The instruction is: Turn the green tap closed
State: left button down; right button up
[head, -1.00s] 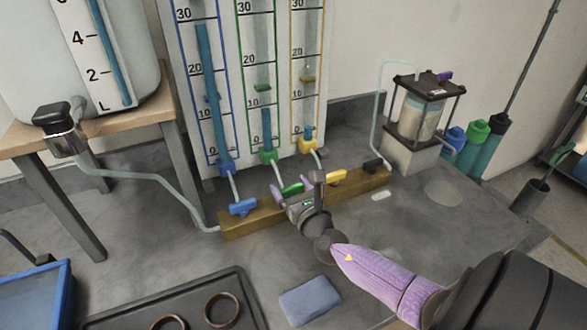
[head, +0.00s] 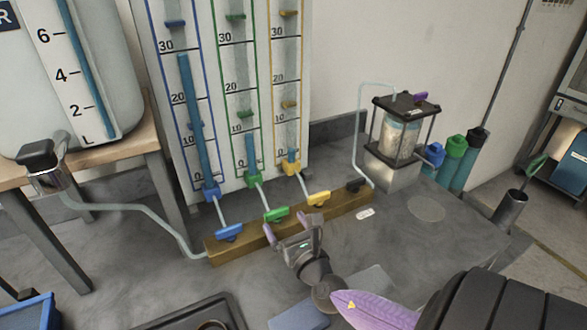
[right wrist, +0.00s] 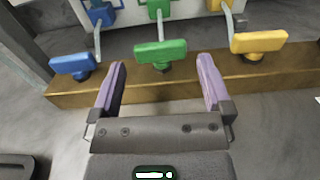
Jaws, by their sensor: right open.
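The green tap (head: 276,215) is on the wooden beam, between the blue and yellow taps. In the right wrist view its handle (right wrist: 160,52) lies crosswise, roughly along the beam and across its tube. My right gripper (head: 286,227) is open and empty just in front of the green tap. In the right wrist view its purple fingers (right wrist: 161,66) point toward the tap's two ends, with a gap to the handle. The green-framed column (head: 252,147) holds blue liquid to a little under 10, below a green marker (head: 244,114).
The blue tap (head: 229,232) and yellow tap (head: 319,198) flank the green one closely on the beam (head: 225,250). A blue-grey block (head: 298,317) and dark tray (head: 185,315) lie in front.

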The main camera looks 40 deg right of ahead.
jog(key=v, duration=0.4)
jog(key=shift+s+a, duration=0.1)
jog(key=shift+s, duration=0.3)
